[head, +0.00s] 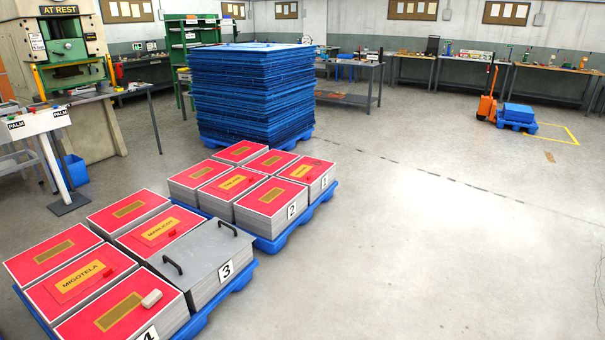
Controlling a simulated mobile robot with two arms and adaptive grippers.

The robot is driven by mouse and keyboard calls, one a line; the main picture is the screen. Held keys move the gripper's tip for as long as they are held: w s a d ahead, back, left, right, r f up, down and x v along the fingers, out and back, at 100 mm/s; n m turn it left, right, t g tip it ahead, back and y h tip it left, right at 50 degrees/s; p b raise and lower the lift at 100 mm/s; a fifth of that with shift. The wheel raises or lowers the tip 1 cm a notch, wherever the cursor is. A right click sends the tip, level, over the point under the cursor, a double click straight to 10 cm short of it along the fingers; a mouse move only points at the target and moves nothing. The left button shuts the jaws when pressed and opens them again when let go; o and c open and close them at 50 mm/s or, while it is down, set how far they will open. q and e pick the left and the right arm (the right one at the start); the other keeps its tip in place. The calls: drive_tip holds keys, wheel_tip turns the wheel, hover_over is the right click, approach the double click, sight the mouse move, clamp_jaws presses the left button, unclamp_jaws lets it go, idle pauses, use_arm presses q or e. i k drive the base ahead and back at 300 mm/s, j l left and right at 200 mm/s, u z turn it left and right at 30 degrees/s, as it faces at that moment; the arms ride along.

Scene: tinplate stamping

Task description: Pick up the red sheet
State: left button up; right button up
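Red sheets with tan panels lie on top of several stacks on two blue pallets. On the near pallet (238,283), one red sheet (75,285) reads MIGOTELA and another (159,232) reads what looks like MARUCHI. A front red sheet (98,323) has a small pale block (151,299) on it, above the label 4. A grey plate with two dark handles (203,252) covers the stack labelled 3. On the far pallet (271,243), one red sheet (271,198) tops the stack labelled 2. Which red sheet is meant cannot be told. Neither of my grippers is in view.
A tall stack of blue sheets (250,95) stands behind the pallets. A press (65,50) marked AT REST and a PALM stand (38,124) are at left. Workbenches line the back wall. An orange pallet jack (488,105) is far right.

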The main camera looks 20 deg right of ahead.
sight(301, 171)
drive_tip(key=i+l+z, duration=0.7)
drive_tip(key=i, duration=0.2)
drive_tip(key=i+z, duration=0.35)
drive_tip(key=i, duration=0.15)
drive_tip(key=i+z, duration=0.15)
drive_tip(key=i, duration=1.5)
drive_tip(key=i+l+u, duration=0.1)
drive_tip(key=i+u, duration=0.25)
drive_tip(key=i, duration=0.15)
drive_tip(key=i+l+u, duration=0.25)
drive_tip(key=i+u, duration=0.15)
drive_tip(key=i, duration=0.15)
drive_tip(key=i+l+u, duration=0.35)
drive_tip(key=i, duration=0.1)
